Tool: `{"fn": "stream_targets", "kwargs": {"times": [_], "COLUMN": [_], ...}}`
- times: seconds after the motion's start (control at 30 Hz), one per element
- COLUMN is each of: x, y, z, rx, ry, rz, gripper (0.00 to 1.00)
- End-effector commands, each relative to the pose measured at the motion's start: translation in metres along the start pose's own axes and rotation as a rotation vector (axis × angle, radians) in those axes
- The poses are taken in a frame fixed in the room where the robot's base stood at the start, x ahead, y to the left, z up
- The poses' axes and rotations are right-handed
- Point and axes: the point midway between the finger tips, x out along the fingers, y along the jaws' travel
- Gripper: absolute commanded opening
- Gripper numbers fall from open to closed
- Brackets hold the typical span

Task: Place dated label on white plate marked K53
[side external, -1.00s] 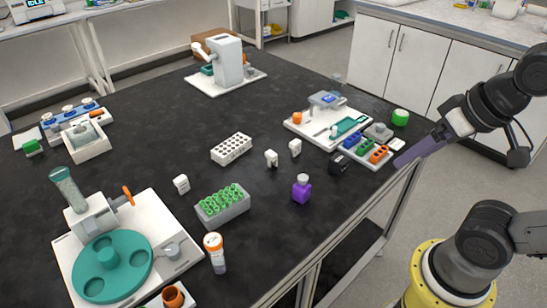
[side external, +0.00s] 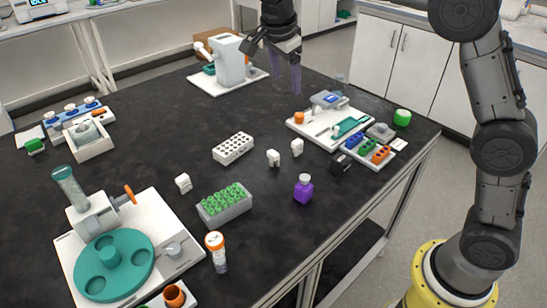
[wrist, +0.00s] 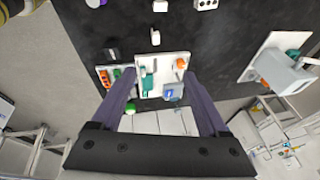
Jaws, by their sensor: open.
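No dated label and no K53 mark can be read in these views. A white plate (side external: 301,126) lies at the right side of the bench, holding a teal item, an orange-capped item and a blue-topped grey box; it also shows in the wrist view (wrist: 147,63). A small white square (side external: 398,144) lies at the right end of the neighbouring tray; I cannot tell if it is the label. My gripper (side external: 287,87) is open and empty above the far bench side, between the white machine and that plate. In the wrist view its fingers (wrist: 160,75) straddle the plate.
The white machine (side external: 229,60) stands left of my gripper. A tray with blue, green and orange pieces (side external: 372,150) adjoins the plate. Small white blocks (side external: 273,158), a purple bottle (side external: 303,189) and tube racks (side external: 224,205) stand mid-bench.

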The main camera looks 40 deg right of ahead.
Motion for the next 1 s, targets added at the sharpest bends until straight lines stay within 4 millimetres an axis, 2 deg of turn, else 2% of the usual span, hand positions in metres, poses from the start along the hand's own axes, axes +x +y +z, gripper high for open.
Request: {"fn": "stream_targets", "kwargs": {"times": [0.03, 0.2, 0.3, 0.4, 0.57, 0.8, 1.0], "x": [0.021, 0.078, 0.105, 0.123, 0.139, 0.183, 0.207], "y": [-0.011, -0.029, -0.027, -0.021, -0.016, -0.008, -0.005], "z": [0.015, 0.057, 0.076, 0.087, 0.092, 0.087, 0.085], "rx": [-0.004, -0.058, -0.091, -0.114, -0.127, -0.127, -0.127], "ry": [0.016, 0.053, 0.064, 0.073, 0.077, 0.077, 0.075], "rz": [0.026, 0.086, 0.123, 0.156, 0.168, 0.169, 0.166], "gripper": [0.78, 0.78, 0.78, 0.78, 0.78, 0.78, 0.78]}}
